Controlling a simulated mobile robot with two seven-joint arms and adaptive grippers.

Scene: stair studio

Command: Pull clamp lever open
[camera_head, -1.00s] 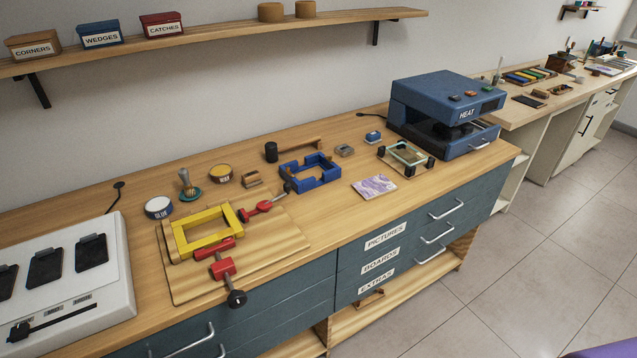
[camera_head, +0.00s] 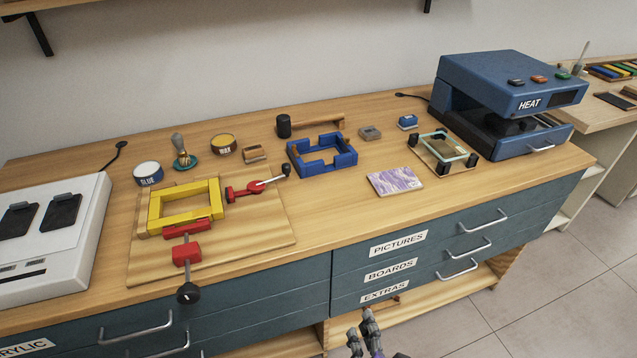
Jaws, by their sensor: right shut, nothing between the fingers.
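Two red toggle clamps sit on a wooden board (camera_head: 270,232) around a yellow frame (camera_head: 157,213). The front clamp (camera_head: 186,254) lies along the frame's near side, its lever with a black knob (camera_head: 188,293) reaching over the counter's front edge. The other clamp (camera_head: 240,192) is at the frame's right side; its metal lever ends in a black knob (camera_head: 286,170) pointing right and back. My right gripper (camera_head: 360,333) is at the bottom edge, shut and empty, below the counter front and well apart from both clamps. My left gripper is not in view.
A blue frame (camera_head: 322,168), a mallet (camera_head: 284,126), a glue tin (camera_head: 148,173) and a brush (camera_head: 179,145) stand behind. A blue heat press (camera_head: 505,85) is at the right, a white device (camera_head: 60,255) at the left. Drawer handles (camera_head: 458,270) jut from the front.

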